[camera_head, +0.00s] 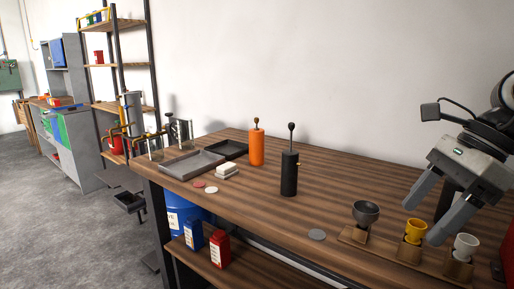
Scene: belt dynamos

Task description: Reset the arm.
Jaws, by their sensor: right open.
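My right gripper (439,210) hangs over the right end of the wooden workbench (330,190). Its two grey fingers point down and to the left, spread apart, with nothing held between them. Its fingertips overlap the yellow cup (415,231) in the picture; I cannot tell whether they touch. The wrist of that arm reaches to the upper right edge of the view. My left gripper is not in view.
A black cylinder (289,176) and an orange cylinder (257,148) stand mid-bench. Grey trays (191,165) lie at the left.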

